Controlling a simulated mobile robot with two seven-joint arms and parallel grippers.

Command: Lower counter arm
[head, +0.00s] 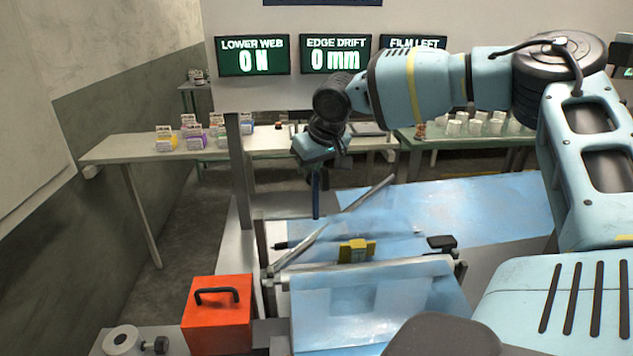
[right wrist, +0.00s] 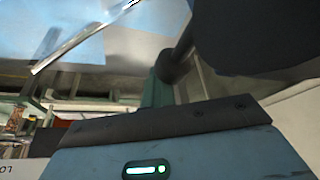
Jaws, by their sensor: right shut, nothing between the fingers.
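A long pale metal bar, which looks like the counter arm (head: 345,212), slants up to the right above the blue film, its lower end near the left frame of the machine. It also shows in the right wrist view (right wrist: 85,36), against blue film. My right gripper (head: 316,214) points down just left of the bar's raised part in the head view, its narrow fingers together and empty. I cannot tell whether it touches the bar. A yellow block (head: 356,251) sits on the machine below the bar. My left gripper is not in view.
An orange box with a black handle (head: 217,314) stands at the lower left. A grey post (head: 238,165) rises left of the gripper. Screens behind read lower web 0 N (head: 252,56) and edge drift 0 mm (head: 334,54). Side tables with small goods stand behind.

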